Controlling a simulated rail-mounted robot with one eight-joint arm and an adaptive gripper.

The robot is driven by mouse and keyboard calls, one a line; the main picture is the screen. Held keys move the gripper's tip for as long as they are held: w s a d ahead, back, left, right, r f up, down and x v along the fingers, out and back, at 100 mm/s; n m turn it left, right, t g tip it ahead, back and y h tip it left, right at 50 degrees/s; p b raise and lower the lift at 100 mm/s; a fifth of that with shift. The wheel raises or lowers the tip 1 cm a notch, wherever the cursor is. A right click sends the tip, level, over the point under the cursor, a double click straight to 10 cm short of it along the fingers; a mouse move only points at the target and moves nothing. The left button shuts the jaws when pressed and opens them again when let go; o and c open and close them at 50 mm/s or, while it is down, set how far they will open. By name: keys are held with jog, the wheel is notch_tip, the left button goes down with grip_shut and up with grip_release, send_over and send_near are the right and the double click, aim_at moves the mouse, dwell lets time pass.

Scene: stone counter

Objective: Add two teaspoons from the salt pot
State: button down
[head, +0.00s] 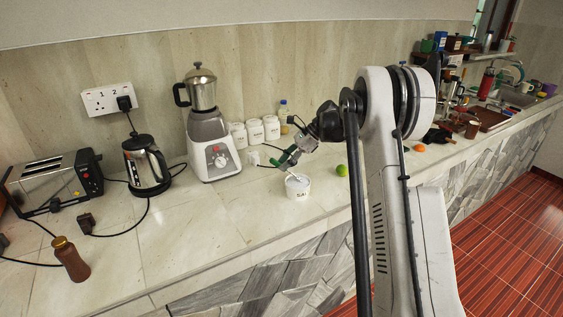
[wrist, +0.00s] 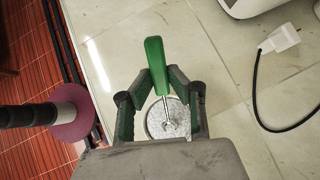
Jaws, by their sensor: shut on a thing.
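The salt pot (head: 298,191) is a white open pot with dark lettering, upright near the counter's front edge in the head view. In the wrist view the pot (wrist: 152,127) shows from above, with pale grainy salt inside. My gripper (head: 288,159) is just above and slightly left of the pot. In the wrist view my gripper (wrist: 160,84) is shut on a spoon (wrist: 155,62) with a green handle and thin metal shaft. The spoon's metal end lies over or in the salt; I cannot tell how deep. The pot's near side is hidden by my gripper in the wrist view.
A blender (head: 211,145) with a steel jar stands behind left, beside several white canisters (head: 255,132). A white plug (head: 253,158) lies behind the pot. A green lime (head: 341,170) lies to its right. A kettle (head: 146,165), toaster (head: 55,182) and brown bottle (head: 70,259) stand left.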

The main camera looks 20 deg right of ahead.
aim_at(274, 164)
jog(key=shift+f+h, duration=0.3)
jog(key=shift+f, duration=0.55)
jog(key=shift+a+f+g+h+p, duration=0.15)
jog(key=shift+a+f+h+p, duration=0.1)
jog(key=shift+h+p, duration=0.35)
jog(key=shift+a+f+g+h+p, duration=0.15)
jog(key=shift+a+f+h+p, duration=0.1)
jog(key=shift+h+p, duration=0.3)
jog(key=shift+w+a+r+g+h, duration=0.2)
jog(key=shift+a+r+h, duration=0.45)
jog(key=shift+h, duration=0.4)
jog(key=shift+w+a+r+g+h, duration=0.2)
jog(key=shift+a+r+h, duration=0.45)
jog(key=shift+h, duration=0.35)
jog(key=shift+s, duration=0.1)
